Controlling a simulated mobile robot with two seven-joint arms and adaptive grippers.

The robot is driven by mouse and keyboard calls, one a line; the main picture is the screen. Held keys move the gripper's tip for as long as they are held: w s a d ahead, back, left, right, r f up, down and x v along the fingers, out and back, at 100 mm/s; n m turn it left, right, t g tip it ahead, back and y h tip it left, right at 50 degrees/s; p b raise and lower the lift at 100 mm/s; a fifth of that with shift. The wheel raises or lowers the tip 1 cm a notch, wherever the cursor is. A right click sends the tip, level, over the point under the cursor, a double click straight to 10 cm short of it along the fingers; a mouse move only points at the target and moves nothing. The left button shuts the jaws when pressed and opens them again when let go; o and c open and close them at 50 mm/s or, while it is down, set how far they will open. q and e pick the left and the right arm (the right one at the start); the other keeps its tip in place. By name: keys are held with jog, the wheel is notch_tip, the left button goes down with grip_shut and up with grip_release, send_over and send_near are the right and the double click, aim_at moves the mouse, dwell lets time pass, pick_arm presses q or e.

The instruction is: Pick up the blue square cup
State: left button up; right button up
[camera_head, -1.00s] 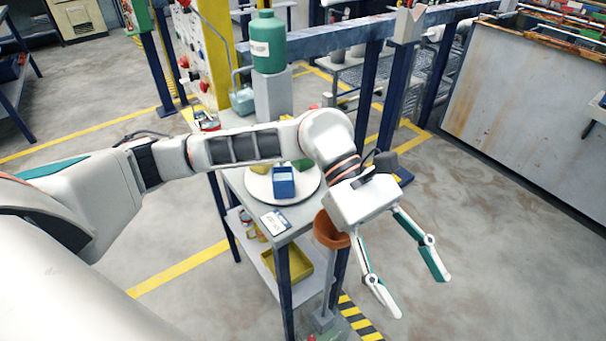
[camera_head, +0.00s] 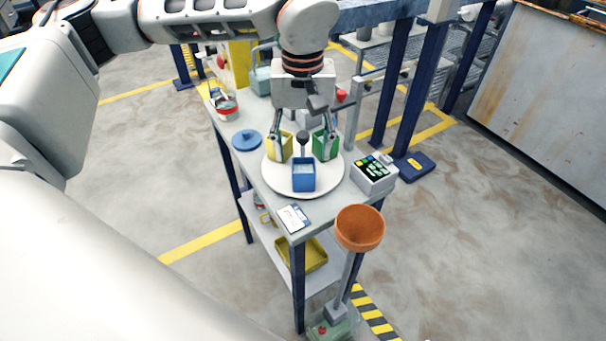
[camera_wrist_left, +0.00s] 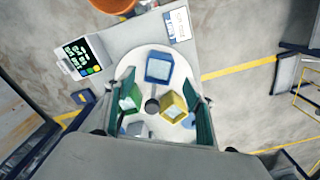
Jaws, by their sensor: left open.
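The blue square cup (camera_head: 303,176) stands upright on the near edge side of a round white turntable (camera_head: 330,183). In the left wrist view the cup (camera_wrist_left: 158,68) is beyond my fingertips, open top toward the camera. My left gripper (camera_head: 303,148) is open and empty over the turntable, behind the blue cup, with its fingers near the yellow and green cups. Its fingers also show in the left wrist view (camera_wrist_left: 162,112), one on each side. It does not touch the blue cup as far as I can see. My right gripper is not in view.
A yellow cup (camera_head: 286,147) and a green cup (camera_head: 321,147) stand beside a dark central knob (camera_head: 303,138). A keypad box (camera_head: 374,174), a card (camera_head: 294,217) and a blue lid (camera_head: 247,140) lie on the table. An orange bowl on a post (camera_head: 360,228) stands in front.

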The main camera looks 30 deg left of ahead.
aim_at(304, 164)
pick_arm(q)
jog(key=f, duration=0.5)
jog(key=shift+w+f, duration=0.2)
jog(key=c, duration=1.2)
